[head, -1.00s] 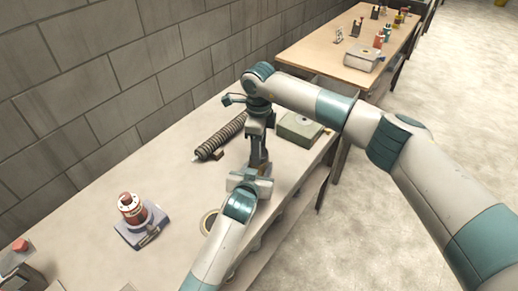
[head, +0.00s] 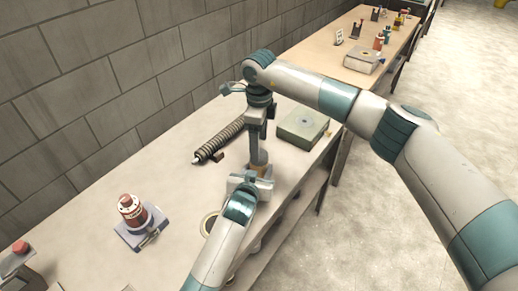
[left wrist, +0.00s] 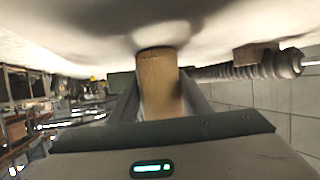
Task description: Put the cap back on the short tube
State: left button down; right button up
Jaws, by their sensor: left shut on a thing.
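My left gripper (head: 247,183) is low over the bench and shut on a tan cylinder (head: 262,170), which I take for the short tube. In the left wrist view the tan tube (left wrist: 160,82) stands between the two fingers, its far end at the pale bench top. A grey upright piece (head: 259,151) shows directly above the tan part; I cannot tell whether it is part of the tube or the cap. My right gripper (head: 259,132) points down just above it. Its fingertips are too small to read. No separate cap can be made out.
A ribbed hose (head: 222,141) lies behind by the wall, a small brown block (head: 218,156) beside it. A green box (head: 302,125) stands to the right. A tape ring (head: 208,223) and a red-white device (head: 131,210) on a blue base are nearer. The bench between is clear.

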notch_tip(320, 180, up, 8)
dwell(0.4)
jog(key=shift+r, duration=0.1)
pick_arm(q)
jog(key=c, duration=0.9)
grip_release()
jog(key=shift+s, duration=0.1)
jog(key=b+v, duration=0.2)
jog(key=v, duration=1.5)
jog(key=shift+s+a, duration=0.1)
jog(key=shift+s, duration=0.05)
pick_arm(e)
jog(key=shift+f, duration=0.95)
